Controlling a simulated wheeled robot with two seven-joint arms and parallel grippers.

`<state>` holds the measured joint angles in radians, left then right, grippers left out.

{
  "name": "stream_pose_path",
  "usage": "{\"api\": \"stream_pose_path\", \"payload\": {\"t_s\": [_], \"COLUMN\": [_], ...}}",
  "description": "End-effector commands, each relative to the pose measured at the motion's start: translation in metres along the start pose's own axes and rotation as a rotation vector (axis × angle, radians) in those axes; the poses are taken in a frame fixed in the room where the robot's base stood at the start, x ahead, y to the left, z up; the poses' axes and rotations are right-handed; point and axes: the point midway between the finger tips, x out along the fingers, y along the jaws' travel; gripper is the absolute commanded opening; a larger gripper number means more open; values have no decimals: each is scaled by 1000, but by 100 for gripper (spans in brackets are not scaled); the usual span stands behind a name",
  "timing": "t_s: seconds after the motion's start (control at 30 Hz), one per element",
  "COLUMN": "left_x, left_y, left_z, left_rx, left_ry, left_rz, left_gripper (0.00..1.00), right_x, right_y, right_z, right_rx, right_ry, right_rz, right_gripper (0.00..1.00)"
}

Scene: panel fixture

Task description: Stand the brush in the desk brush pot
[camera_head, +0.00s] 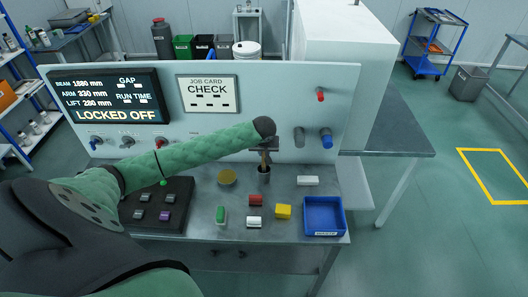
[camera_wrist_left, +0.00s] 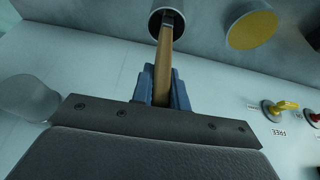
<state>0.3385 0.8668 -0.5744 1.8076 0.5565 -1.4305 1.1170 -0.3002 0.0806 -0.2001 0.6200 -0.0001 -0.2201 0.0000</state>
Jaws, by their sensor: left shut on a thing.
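The brush has a wooden handle (camera_wrist_left: 164,72) held between the blue fingertips of my left gripper (camera_wrist_left: 162,88). Its far end with a metal band lies at the mouth of the grey brush pot (camera_wrist_left: 154,24). In the head view the pot (camera_head: 263,178) stands on the desk below my left gripper (camera_head: 265,149), and the brush (camera_head: 265,159) shows as a short brown piece over its mouth. How deep the end sits in the pot is hard to tell. My left gripper is shut on the handle. My right gripper is not in view.
A round yellow-brown disc (camera_head: 227,177) lies left of the pot. A blue tray (camera_head: 323,216) is at the desk's right. The upright panel (camera_head: 340,110) with knobs stands close behind.

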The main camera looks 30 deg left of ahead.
Motion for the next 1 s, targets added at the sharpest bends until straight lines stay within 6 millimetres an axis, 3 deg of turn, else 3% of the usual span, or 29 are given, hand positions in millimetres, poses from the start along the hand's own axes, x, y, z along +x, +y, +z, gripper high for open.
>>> {"api": "stream_pose_path", "payload": {"t_s": [0.07,0.1,0.2,0.57,1.0], "left_x": [0,0,0,-3,-62], "left_y": [0,0,0,0,0], "left_z": [0,0,0,0,0], "left_rx": [0,0,0,0,0], "left_ry": [0,0,0,1,2], "left_rz": [0,0,0,0,2], "left_gripper": [0,24,41,41,41], "right_x": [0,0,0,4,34], "right_y": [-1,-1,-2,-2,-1], "right_z": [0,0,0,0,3], "right_rx": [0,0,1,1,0], "right_ry": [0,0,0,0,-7], "right_rz": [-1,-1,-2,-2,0], "right_gripper": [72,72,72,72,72]}}
